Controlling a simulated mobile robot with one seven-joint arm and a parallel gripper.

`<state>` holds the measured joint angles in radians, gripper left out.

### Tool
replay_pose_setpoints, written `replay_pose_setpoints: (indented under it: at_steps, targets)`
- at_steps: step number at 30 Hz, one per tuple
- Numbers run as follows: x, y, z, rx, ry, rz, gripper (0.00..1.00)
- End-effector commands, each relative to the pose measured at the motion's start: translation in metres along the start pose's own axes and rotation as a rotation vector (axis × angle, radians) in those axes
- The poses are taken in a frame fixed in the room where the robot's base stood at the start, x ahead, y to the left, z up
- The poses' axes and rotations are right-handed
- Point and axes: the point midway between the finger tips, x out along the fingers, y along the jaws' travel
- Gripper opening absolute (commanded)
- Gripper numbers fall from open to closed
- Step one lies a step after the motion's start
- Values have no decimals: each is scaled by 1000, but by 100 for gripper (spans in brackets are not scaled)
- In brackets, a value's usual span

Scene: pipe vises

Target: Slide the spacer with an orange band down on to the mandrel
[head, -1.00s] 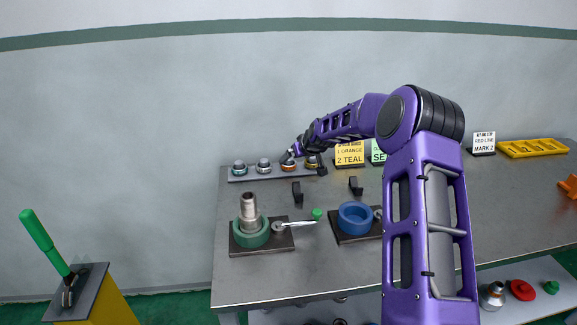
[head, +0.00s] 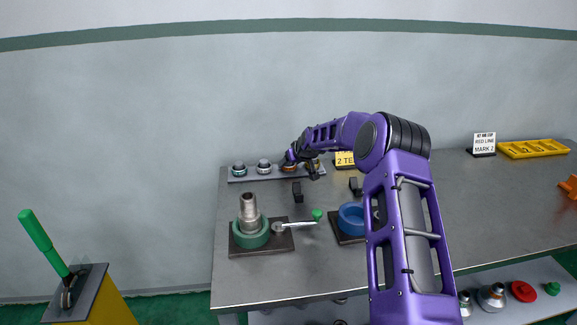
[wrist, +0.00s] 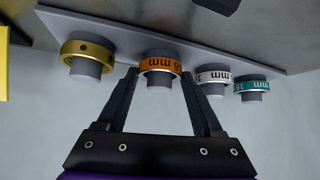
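The spacer with the orange band (wrist: 160,66) sits on a peg of the grey rack; in the head view it is mostly hidden by my arm's end. My gripper (wrist: 160,79) is open, with one finger on each side of the orange-banded spacer. Whether the fingers touch it is unclear. The likely mandrel (head: 249,209) is a grey stepped steel post standing upright in the green round vise (head: 251,235) at the table's front left.
Gold (wrist: 88,53), white-banded (wrist: 214,77) and teal (wrist: 252,84) spacers share the rack (head: 247,178). A blue vise (head: 350,218) stands right of the green one. A green-knobbed lever (head: 298,224) juts beside the green vise. My arm hides part of the table's middle.

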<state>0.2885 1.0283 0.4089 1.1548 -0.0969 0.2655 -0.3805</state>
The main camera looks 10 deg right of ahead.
Motion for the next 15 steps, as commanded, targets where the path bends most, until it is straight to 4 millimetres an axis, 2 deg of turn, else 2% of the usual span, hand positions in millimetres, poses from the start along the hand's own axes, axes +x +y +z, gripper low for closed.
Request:
replay_pose_setpoints:
  at_steps: [1,8,15]
  targets:
    - [0,0,0,0,0,0,57]
    - [0,0,0,0,0,0,15]
    - [-1,0,-1,0,1,0,13]
